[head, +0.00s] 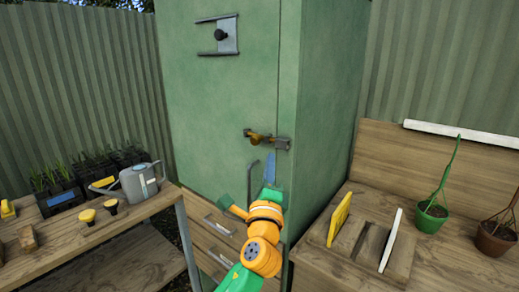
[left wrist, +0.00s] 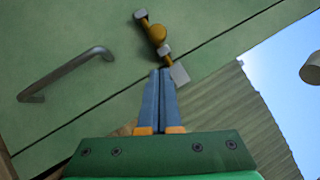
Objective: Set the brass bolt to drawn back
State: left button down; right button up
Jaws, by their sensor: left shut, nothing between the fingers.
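The brass bolt (head: 259,136) is on the front of the green cabinet (head: 225,90), near the door's right edge. In the left wrist view the bolt (left wrist: 157,37) shows its round brass knob between two grey brackets, with a grey keeper plate (left wrist: 179,73) across the door seam. My left gripper (head: 270,158) is just below the bolt in the head view. Its blue fingers (left wrist: 161,72) are shut and empty, with the tips close to the bolt's keeper end. I cannot tell whether they touch. My right gripper is not in view.
A grey bar handle (head: 253,180) stands out from the door below the bolt. A dark knob on a plate (head: 220,35) is higher up. Benches with a watering can (head: 141,181) at left and a green pot (head: 431,217) at right flank the cabinet.

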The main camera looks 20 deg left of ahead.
aim_at(262, 139)
pick_arm(q)
jog(key=a, duration=0.1)
jog(key=w+a+r+p, duration=0.1)
jog(key=shift+w+a+r, duration=0.25)
jog(key=shift+a+r, duration=0.1)
jog(key=shift+a, duration=0.15)
jog(key=shift+w+a, duration=0.1)
jog(key=a, duration=0.2)
jog(key=w+a, duration=0.1)
jog(key=shift+w+a, duration=0.2)
jog(key=shift+a, duration=0.2)
